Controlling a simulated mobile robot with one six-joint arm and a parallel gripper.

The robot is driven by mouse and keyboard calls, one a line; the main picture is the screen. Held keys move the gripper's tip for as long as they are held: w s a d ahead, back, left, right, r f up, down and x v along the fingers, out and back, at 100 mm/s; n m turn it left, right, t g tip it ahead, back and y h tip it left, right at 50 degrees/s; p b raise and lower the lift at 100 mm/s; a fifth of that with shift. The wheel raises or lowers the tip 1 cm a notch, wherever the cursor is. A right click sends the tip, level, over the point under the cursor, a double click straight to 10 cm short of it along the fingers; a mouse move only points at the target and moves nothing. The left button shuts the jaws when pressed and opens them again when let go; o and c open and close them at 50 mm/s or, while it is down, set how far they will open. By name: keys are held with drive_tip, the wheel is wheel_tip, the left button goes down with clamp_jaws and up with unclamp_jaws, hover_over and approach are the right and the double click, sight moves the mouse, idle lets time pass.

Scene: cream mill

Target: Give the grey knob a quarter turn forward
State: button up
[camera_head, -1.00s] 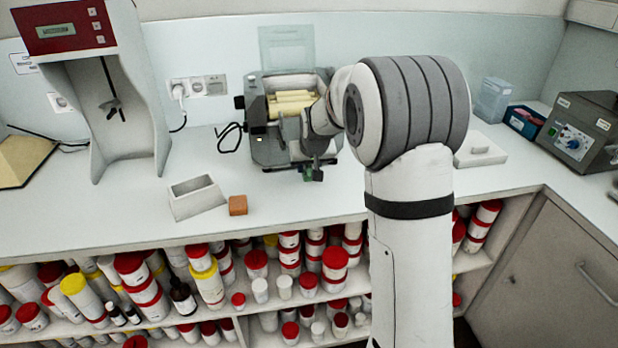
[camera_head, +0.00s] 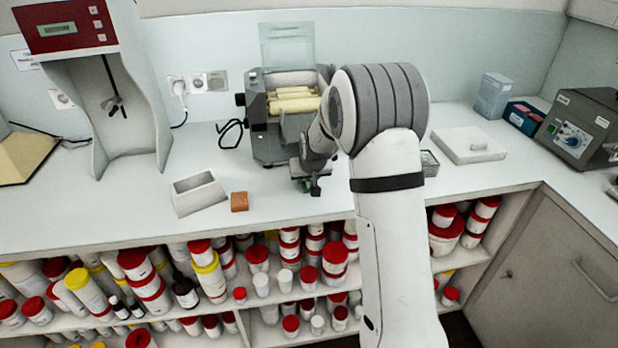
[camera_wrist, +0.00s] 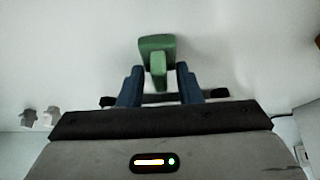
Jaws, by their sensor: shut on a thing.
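The cream mill, a dark grey machine (camera_head: 264,143) with cream rollers (camera_head: 295,103), stands on the counter at the back. My gripper (camera_head: 310,185) is at its front right corner, low over the counter. In the wrist view, the blue fingers of my gripper (camera_wrist: 160,85) are shut on a green piece (camera_wrist: 156,45) that sticks out beyond them. It shows as a small green spot in the head view (camera_head: 315,190). I cannot make out a grey knob on the mill; my wrist and gripper cover part of its right side.
A white open box (camera_head: 198,194) and an orange-brown block (camera_head: 239,202) lie left of my gripper. A white lidded tray (camera_head: 468,146) and a grey control box (camera_head: 580,125) stand to the right. Shelves of jars (camera_head: 215,285) are below the counter edge.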

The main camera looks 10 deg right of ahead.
drive_tip(key=shift+f, duration=0.25)
drive_tip(key=o, duration=1)
drive_tip(key=shift+r, duration=0.15)
drive_tip(key=shift+r, duration=0.2)
drive_tip(key=b+v, duration=0.1)
drive_tip(key=v, duration=1.1)
drive_tip(key=s+r+g, duration=0.1)
drive_tip(key=s+g, duration=0.2)
drive_tip(key=s, duration=3)
drive_tip(key=shift+d+r, duration=0.15)
drive_tip(key=shift+r, duration=0.2)
